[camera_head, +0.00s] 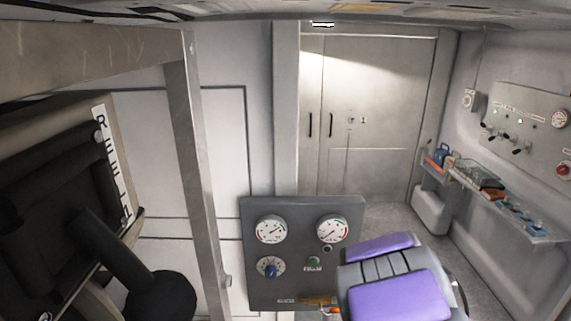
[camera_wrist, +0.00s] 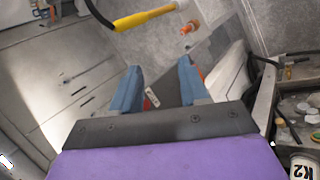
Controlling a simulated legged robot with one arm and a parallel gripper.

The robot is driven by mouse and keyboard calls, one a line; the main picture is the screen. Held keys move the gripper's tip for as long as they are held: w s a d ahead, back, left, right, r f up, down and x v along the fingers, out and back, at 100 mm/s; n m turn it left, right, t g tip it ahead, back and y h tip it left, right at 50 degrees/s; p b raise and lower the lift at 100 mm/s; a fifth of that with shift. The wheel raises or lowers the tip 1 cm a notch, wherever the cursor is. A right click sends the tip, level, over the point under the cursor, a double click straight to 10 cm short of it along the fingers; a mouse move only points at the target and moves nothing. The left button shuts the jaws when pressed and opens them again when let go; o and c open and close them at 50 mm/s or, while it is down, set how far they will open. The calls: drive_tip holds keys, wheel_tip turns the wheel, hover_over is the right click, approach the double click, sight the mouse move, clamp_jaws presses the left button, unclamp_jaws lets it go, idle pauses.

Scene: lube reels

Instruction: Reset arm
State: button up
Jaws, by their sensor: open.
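My gripper (camera_wrist: 158,85) shows in the wrist view as two blue fingers standing apart, with nothing held between them. Grey floor and a dark plate with a small pale label show behind the gap. My arm (camera_head: 398,297), with purple covers, shows at the bottom of the head view, in front of the lower right of a gauge panel (camera_head: 290,205). I cannot make out the fingers in the head view.
A yellow handle (camera_wrist: 145,16) on a black hose and an orange-tipped piece (camera_wrist: 190,27) lie beyond the fingers. A cluttered shelf (camera_head: 530,236) runs along the right wall. Closed doors (camera_head: 370,120) are at the back.

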drive_tip(key=s+r+m+g+h+b, duration=0.1)
drive_tip(key=s+r+m+g, duration=0.2)
drive_tip(key=s, duration=0.4)
drive_tip(key=s+r+m+b, duration=0.1)
drive_tip(key=s+r+m, duration=0.1)
drive_tip(key=s+m, duration=0.3)
drive_tip(key=s+a+m+g+y, duration=0.1)
drive_tip(key=s+a, duration=0.3)
drive_tip(key=s, duration=0.4)
drive_tip(key=s+a+m+g+y+b, duration=0.1)
drive_tip(key=s+a+g+y, duration=0.1)
drive_tip(key=s+a, duration=0.3)
drive_tip(key=s+a+m+g+y, duration=0.2)
drive_tip(key=s+a, duration=0.3)
drive_tip(key=s, duration=0.6)
drive_tip(key=shift+s+a+r+b, duration=0.2)
drive_tip(key=shift+s+r+b, duration=0.05)
drive_tip(key=shift+s+b, duration=0.1)
